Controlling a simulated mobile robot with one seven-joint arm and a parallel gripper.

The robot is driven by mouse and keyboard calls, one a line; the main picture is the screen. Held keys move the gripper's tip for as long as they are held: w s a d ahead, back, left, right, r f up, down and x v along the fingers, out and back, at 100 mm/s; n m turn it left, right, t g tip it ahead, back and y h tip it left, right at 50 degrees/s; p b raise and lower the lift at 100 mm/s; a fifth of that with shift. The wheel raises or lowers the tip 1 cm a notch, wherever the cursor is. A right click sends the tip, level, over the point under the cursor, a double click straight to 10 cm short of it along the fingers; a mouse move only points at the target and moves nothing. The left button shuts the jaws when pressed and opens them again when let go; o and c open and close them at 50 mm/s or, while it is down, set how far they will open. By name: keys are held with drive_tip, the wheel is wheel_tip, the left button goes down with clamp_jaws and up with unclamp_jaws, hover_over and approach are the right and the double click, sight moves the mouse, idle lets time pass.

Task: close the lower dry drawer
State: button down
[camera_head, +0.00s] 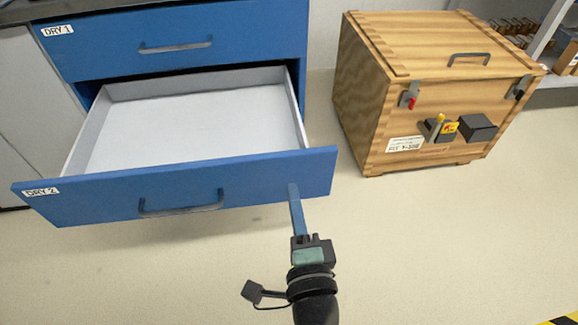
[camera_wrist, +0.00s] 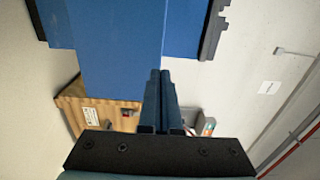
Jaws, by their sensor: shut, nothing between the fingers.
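The lower dry drawer (camera_head: 100,197), blue-fronted and labelled DRY 2, is pulled out with its empty grey inside showing in the head view. A dark bar handle (camera_head: 181,204) is on its front. My gripper (camera_head: 294,188) is shut and empty, with its fingertips at the drawer front, right of the handle; I cannot tell whether they touch. In the wrist view the shut fingers (camera_wrist: 162,85) overlap a blue panel (camera_wrist: 115,50).
The upper drawer (camera_head: 190,40), labelled DRY 1, is shut above. A wooden crate (camera_head: 365,110) with latches and a yellow part stands to the right. A shelf (camera_head: 550,95) is at the far right. The floor (camera_head: 440,240) in front is clear.

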sight(286, 158)
drive_tip(key=x, duration=0.5)
drive_tip(key=shift+w+a, duration=0.1)
drive_tip(key=shift+w, duration=0.55)
